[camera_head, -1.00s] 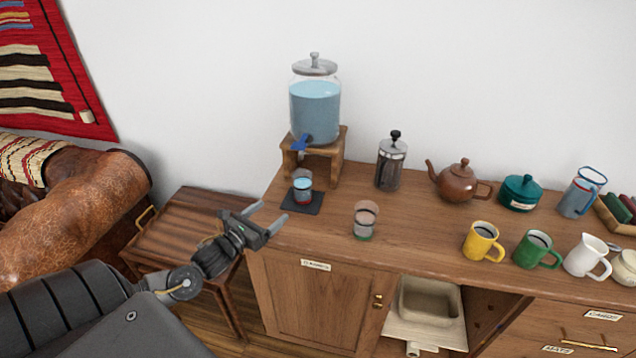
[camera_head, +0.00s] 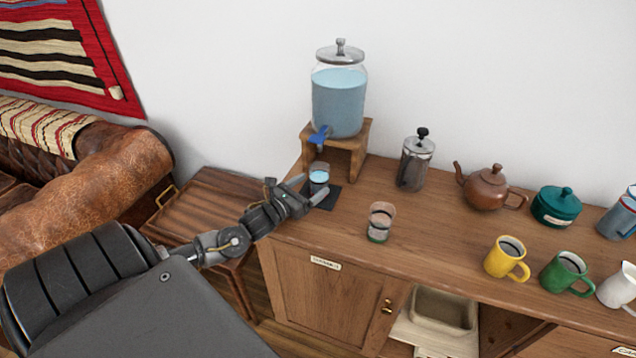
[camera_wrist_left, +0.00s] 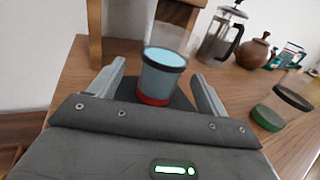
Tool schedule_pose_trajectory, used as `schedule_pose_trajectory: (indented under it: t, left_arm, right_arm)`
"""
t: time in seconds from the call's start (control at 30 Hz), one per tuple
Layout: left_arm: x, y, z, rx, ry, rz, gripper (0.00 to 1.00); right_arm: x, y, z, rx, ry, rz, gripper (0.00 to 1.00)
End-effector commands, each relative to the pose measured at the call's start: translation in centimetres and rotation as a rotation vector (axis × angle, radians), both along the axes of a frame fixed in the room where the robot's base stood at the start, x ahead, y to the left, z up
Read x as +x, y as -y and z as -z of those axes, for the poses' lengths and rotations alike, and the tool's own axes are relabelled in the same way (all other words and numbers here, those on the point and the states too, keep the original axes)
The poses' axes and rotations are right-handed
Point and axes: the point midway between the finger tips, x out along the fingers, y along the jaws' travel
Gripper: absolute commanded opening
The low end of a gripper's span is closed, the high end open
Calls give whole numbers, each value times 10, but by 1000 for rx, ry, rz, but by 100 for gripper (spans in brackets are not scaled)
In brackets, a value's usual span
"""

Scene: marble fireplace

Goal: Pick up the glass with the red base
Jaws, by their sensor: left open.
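The glass with the red base (camera_wrist_left: 158,77) stands upright on a dark mat (camera_wrist_left: 184,104), with pale blue liquid in it. In the head view the glass (camera_head: 318,178) is partly hidden by my left gripper (camera_head: 309,189). My left gripper is open, with one finger on each side of the glass in the left wrist view (camera_wrist_left: 160,90). I cannot tell whether either finger touches it. My right gripper is not in view.
A water dispenser (camera_head: 339,100) on a wooden stand (camera_head: 359,150) rises just behind the glass. A green-based glass (camera_head: 381,222) stands to the right. A French press (camera_head: 415,162), teapot (camera_head: 486,188) and mugs stand further right on the cabinet.

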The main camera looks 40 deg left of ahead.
Motion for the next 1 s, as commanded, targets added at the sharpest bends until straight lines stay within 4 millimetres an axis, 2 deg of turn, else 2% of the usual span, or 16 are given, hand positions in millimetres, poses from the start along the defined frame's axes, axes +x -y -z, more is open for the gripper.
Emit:
schedule_pose_trajectory:
  t: [0.27,0.43,0.6,0.87,1.0]
  left_arm:
    - [9,0,-1,-1,0,-2,77]
    - [35,4,-5,-2,3,-5,77]
    - [52,5,-1,-1,0,-4,77]
    - [55,6,0,0,-1,-2,77]
    - [55,6,0,0,-1,-2,61]
  right_arm:
    - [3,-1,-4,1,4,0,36]
    - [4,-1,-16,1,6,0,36]
    - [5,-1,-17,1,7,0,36]
    - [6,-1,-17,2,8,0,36]
    - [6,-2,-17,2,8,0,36]
